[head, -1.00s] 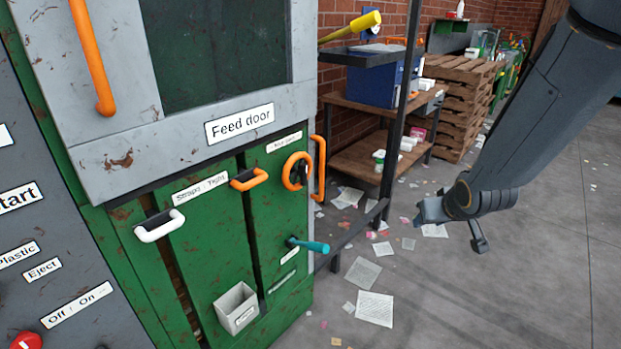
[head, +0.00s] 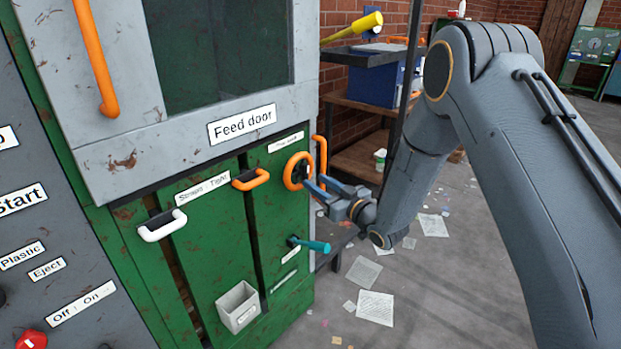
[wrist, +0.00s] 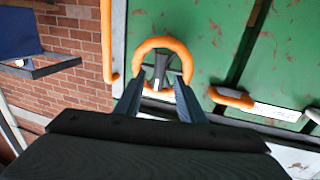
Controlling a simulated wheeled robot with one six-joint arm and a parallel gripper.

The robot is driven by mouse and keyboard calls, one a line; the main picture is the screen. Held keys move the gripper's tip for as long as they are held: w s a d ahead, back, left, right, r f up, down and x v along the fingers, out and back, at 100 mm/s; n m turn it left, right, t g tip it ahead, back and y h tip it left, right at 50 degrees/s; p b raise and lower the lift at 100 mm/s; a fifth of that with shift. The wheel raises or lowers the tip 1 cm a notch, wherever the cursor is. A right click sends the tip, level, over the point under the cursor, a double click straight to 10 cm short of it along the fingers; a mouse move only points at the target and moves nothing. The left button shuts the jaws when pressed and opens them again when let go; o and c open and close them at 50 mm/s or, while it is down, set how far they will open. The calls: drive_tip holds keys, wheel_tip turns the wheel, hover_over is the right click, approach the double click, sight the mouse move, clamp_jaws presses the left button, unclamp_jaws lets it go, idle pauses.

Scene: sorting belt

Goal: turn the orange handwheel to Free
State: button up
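The orange handwheel (head: 291,171) is a ring with a dark hub on the green panel, below a small white label (head: 285,142) too small to read. It also shows in the wrist view (wrist: 161,42), straight ahead. My gripper (head: 316,183) is at the wheel's right side in the head view, its fingers pointing at it. In the wrist view the two fingers (wrist: 159,88) are spread apart, with the wheel's hub and lower rim between them. I cannot tell whether they touch the wheel.
An orange vertical handle (head: 320,165) is close to the wheel. An orange pull (head: 250,179) and a white pull (head: 162,225) are to its left. A teal lever (head: 310,245) sticks out below. A dark rack with a yellow-headed hammer (head: 357,25) stands behind.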

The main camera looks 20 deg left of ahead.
sight(307, 176)
drive_tip(key=shift+x, duration=1.95)
clamp_jaws()
drive_tip(key=shift+w+d+f+n+g+y+b, duration=0.1)
drive_tip(key=shift+n+g+y+b, duration=0.4)
drive_tip(key=shift+n+b, duration=2.4)
drive_tip(key=shift+w+f+n+g+y+b, duration=0.2)
drive_tip(key=shift+n+y+b, duration=0.5)
drive_tip(key=shift+n+b, duration=2.2)
drive_tip(key=shift+d+r+n+g+y+b, duration=0.1)
drive_tip(key=shift+n+g+y+b, duration=0.4)
drive_tip(key=shift+n+b, duration=2.4)
drive_tip(key=n+p, duration=0.2)
drive_tip(key=n, duration=0.1)
drive_tip(key=shift+p, duration=0.3)
